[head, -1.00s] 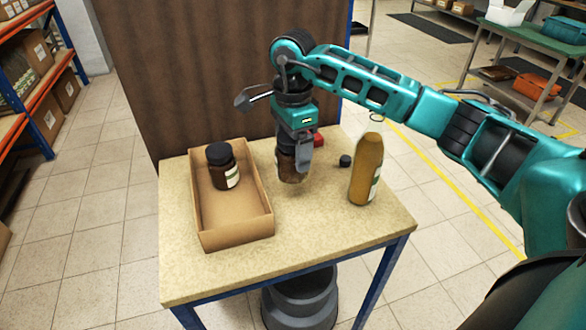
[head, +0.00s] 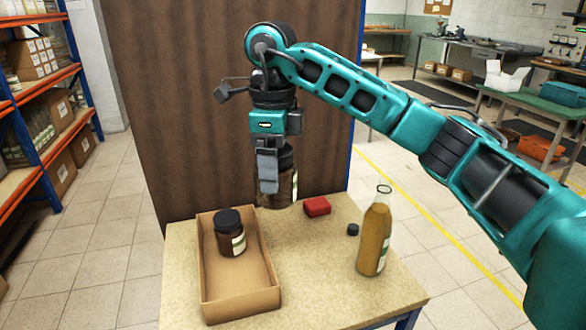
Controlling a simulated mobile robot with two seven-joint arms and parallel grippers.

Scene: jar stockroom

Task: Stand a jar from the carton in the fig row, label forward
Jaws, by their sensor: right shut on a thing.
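My right gripper (head: 268,172) is shut on a dark brown jar (head: 284,187) with a black lid. It holds the jar upright, above the back of the table. A strip of pale label shows on the jar's right side; the gripper hides part of the jar. Another dark jar (head: 230,238) with a black lid and a white and green label stands in the open cardboard carton (head: 213,297). My left gripper is not in view. No row marked as fig can be made out.
A bottle (head: 373,238) of amber liquid stands at the table's right. A small black cap (head: 352,229) and a red block (head: 316,207) lie near it. A brown panel (head: 235,110) rises behind the table (head: 320,275). Shelving (head: 70,80) with boxes stands at left.

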